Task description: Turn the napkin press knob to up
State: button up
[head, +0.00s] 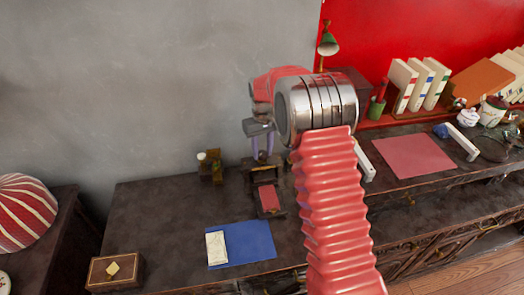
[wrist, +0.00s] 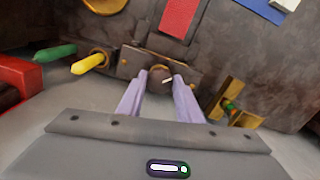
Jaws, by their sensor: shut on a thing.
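The napkin press (head: 265,174) is a dark wooden device on the desk near the wall, with a red cloth (head: 269,198) on its front part. In the wrist view the press (wrist: 140,64) is seen close up, with the red cloth (wrist: 180,17) above. Its round dark knob (wrist: 160,72) has a pale pointer mark directed to the right in that picture. My gripper (wrist: 159,79) is shut on the knob, one pale purple finger on each side. In the head view my gripper (head: 263,158) reaches down at the press, and the knob is hidden.
A blue mat (head: 250,240) with a pale card (head: 216,248) lies in front. A wooden box (head: 115,270) is at left, and a small brass-and-wood item (head: 212,168) stands beside the press. Green (wrist: 55,53) and yellow (wrist: 88,64) rods sit close by in the wrist view.

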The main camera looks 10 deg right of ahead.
aim_at(262, 153)
jog(key=n, duration=0.4)
jog(key=shift+w+r+n, duration=0.15)
jog(key=shift+n, duration=0.15)
jog(key=n, duration=0.4)
dwell(0.3)
jog(key=o, duration=1)
jog(key=shift+o, duration=0.2)
notch_tip(262, 153, up, 14)
jog(key=shift+f, duration=0.25)
